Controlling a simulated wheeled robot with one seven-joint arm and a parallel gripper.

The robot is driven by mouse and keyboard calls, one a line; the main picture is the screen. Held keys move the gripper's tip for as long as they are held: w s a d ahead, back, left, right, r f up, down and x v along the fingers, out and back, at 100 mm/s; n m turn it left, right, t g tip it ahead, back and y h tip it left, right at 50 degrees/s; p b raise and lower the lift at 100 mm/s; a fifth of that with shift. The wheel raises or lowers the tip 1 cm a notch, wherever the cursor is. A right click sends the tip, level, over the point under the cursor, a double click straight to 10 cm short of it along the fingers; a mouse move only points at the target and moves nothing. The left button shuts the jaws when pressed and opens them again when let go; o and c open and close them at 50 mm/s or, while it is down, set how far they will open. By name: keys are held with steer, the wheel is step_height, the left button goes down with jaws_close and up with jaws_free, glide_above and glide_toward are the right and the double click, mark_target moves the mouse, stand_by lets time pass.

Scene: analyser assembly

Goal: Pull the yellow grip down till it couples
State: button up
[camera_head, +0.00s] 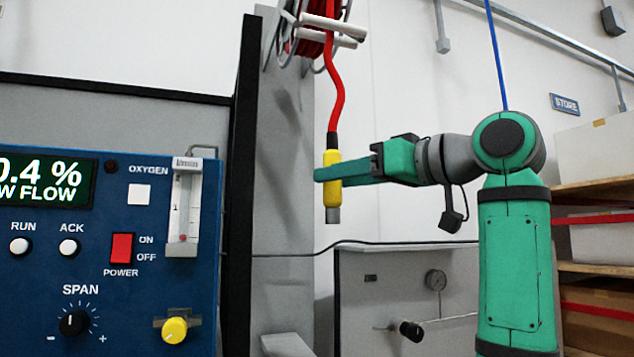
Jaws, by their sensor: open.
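The yellow grip (332,160) hangs upright at the end of a red hose (336,90), with a grey metal tip (333,215) pointing down into free air. The hose comes from a red reel (312,40) at the top. My gripper (320,174) reaches in from the right at the height of the grip. The jaws are open; I cannot tell whether a finger touches the grip. The second finger is not clearly visible.
A blue analyser panel (100,270) with switches, knobs and a flow tube fills the lower left. A black post (240,190) stands between it and the grip. A grey cabinet (372,290) with a gauge stands below. Shelves (596,190) with boxes are at the right.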

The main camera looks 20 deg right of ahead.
steer(key=x, duration=0.6)
steer(key=shift+w+a, duration=0.1)
jaws_close()
